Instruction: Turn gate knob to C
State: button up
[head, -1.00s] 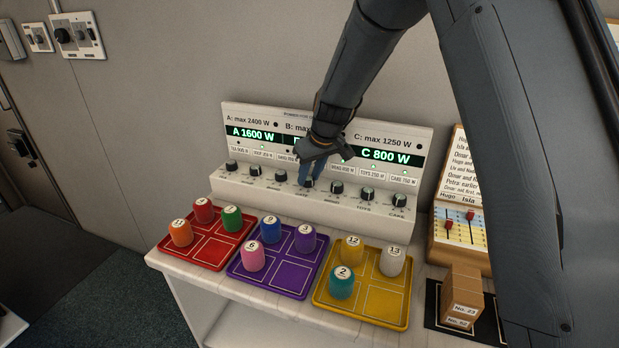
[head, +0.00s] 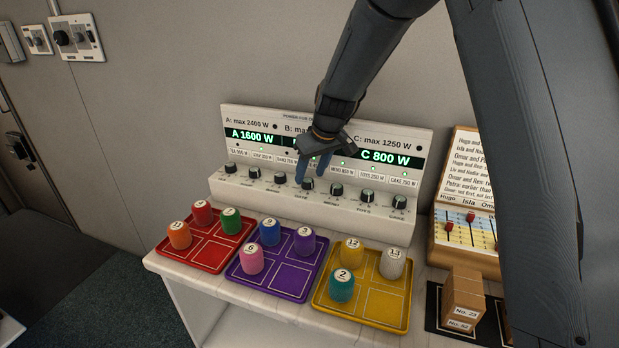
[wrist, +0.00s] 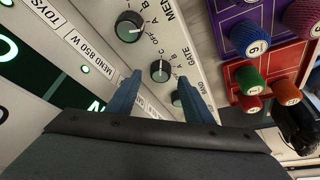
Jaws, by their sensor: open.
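The gate knob (wrist: 160,70) is a dark round knob on the white panel (head: 225,188), with OFF, A, B and C marked around it. In the head view the gate knob (head: 307,184) sits mid-row, partly framed by my fingers. My gripper (head: 311,185) is open over it. In the wrist view my gripper (wrist: 160,75) has one blue finger on each side of the knob, which is not gripped. Contact cannot be told. The knob's pointer is too small to read surely.
The mend knob (head: 336,189) stands close to the right of the gate knob, and another knob (head: 280,178) close to its left. Red (head: 208,264), purple (head: 287,291) and yellow (head: 382,306) trays with colored pegs stand in front. Display B is mostly hidden by my arm.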

aim_at(315, 193)
jog(key=b+v, duration=0.1)
jog(key=v, duration=0.4)
jog(key=shift+s+d+r, duration=0.1)
jog(key=shift+s+r, duration=0.05)
jog(key=shift+r, duration=0.1)
jog(key=s+d+f+m+g, duration=0.1)
jog(key=s+d+f+m, duration=0.1)
jog(key=s+d, duration=0.4)
jog(key=s+d+f+m+g+h, duration=0.1)
jog(key=s+d, duration=0.5)
jog(key=s, duration=0.8)
jog(key=s+d+f+m+h, duration=0.1)
jog(key=s+d+f+m, duration=0.2)
jog(key=s, duration=0.7)
jog(key=d+f, duration=0.1)
jog(key=d, duration=0.1)
jog(key=shift+d+m+g, duration=0.3)
jog(key=shift+d+g, duration=0.1)
jog(key=shift+s, duration=0.1)
